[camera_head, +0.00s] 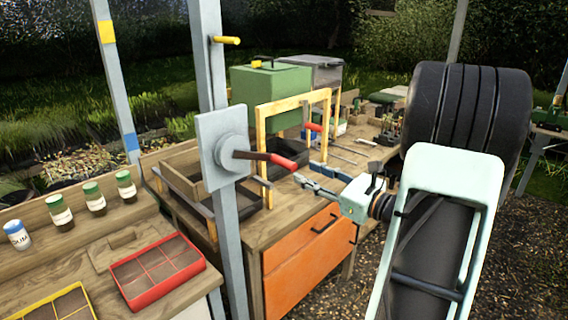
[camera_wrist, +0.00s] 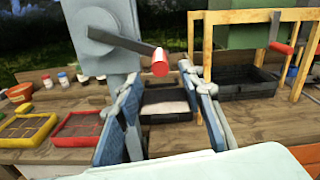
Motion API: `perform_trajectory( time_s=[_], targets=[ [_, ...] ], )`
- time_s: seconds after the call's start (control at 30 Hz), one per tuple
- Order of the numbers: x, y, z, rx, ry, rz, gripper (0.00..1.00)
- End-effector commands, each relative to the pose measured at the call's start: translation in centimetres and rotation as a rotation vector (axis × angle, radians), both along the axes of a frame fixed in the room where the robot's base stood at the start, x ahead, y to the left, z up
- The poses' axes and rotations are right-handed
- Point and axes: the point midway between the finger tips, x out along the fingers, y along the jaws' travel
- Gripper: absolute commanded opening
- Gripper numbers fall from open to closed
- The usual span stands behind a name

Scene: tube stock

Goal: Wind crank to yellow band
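The crank has a round grey hub on a plate (camera_head: 222,147) fixed to a grey post, a dark arm and a red handle (camera_head: 284,162). In the wrist view the red handle end (camera_wrist: 160,62) points toward me, just above and between my fingertips. A yellow band (camera_head: 106,32) is high on the left post, with a blue band (camera_head: 132,142) lower down. My gripper (camera_head: 298,183) is just right of and below the handle. In the wrist view its fingers (camera_wrist: 160,82) are spread with nothing between them. It appears apart from the handle.
A yellow peg (camera_head: 229,40) sticks out of the crank post. A wooden frame (camera_head: 262,130) with a red-handled tool (camera_head: 313,127) stands behind the crank. A red tray (camera_head: 155,274) and several jars are on the left bench. An orange cabinet front (camera_head: 302,252) lies below.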

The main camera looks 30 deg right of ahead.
Motion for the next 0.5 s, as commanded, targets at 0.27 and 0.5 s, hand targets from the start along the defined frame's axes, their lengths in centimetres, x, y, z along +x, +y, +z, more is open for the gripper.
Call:
perform_trajectory(
  time_s=[0.27, 0.5],
  targets=[
    [5.0, 2.0, 0.2, 0.003, 0.001, 0.005, 0.36],
    [8.1, 3.0, 0.1, 0.005, 0.002, 0.002, 0.36]
  ],
)
